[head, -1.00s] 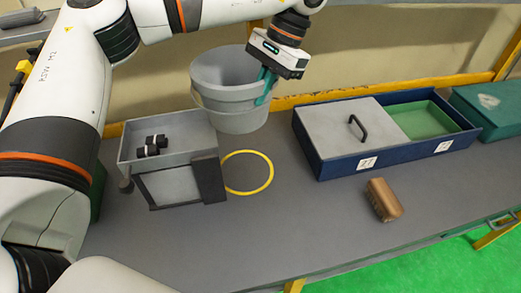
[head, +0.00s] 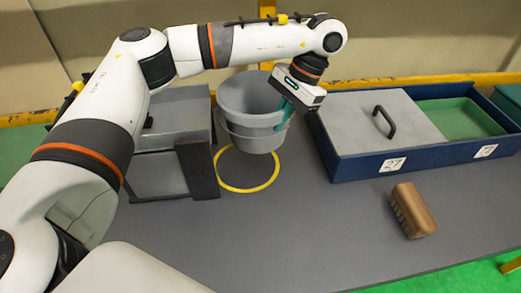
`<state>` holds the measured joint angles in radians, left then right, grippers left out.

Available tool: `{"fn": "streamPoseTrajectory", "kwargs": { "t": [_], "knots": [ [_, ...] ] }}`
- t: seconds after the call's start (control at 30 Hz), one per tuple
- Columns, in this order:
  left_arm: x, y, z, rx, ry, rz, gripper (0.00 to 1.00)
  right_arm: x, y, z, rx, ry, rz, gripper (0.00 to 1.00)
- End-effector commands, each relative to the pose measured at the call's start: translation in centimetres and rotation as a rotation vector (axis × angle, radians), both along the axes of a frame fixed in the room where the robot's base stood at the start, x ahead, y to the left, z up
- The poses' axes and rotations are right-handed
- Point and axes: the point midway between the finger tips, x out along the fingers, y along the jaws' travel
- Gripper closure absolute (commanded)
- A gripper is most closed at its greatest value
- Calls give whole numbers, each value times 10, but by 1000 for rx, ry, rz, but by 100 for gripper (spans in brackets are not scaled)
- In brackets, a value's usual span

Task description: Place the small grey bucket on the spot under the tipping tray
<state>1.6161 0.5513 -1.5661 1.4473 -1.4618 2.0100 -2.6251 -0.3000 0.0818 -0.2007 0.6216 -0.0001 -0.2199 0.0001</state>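The small grey bucket (head: 253,112) is in the head view, upright, over the far part of a yellow ring (head: 235,189) marked on the table. It appears to hang a little above the table. My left gripper (head: 286,109) is shut on the bucket's right side, its teal fingers at the wall. The grey tipping tray (head: 166,120) on its stand is just left of the ring, partly hidden behind my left arm. My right gripper is not in view.
A blue case (head: 352,167) with a grey handled lid (head: 375,118) and a green compartment (head: 460,118) stands right of the bucket. A brown block (head: 412,210) lies in front of it. The table's front middle (head: 300,240) is clear.

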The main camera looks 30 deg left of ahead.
Motion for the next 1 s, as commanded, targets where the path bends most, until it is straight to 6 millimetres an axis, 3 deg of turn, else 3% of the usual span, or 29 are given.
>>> {"fn": "streamPoseTrajectory", "kwargs": {
  "t": [0.1,0.3,0.43,0.67,0.8,1.0],
  "knots": [
    [-1,0,-32,-1,5,1,100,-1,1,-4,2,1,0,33],
    [0,0,-58,-1,0,0,100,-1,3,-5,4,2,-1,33],
    [-5,6,-59,1,-2,1,100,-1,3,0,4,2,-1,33],
    [-32,29,-59,2,0,2,100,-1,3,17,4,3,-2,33],
    [-30,27,-72,1,-1,2,100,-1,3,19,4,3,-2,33],
    [-30,27,-73,1,-2,1,100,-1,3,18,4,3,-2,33]
  ]
}}
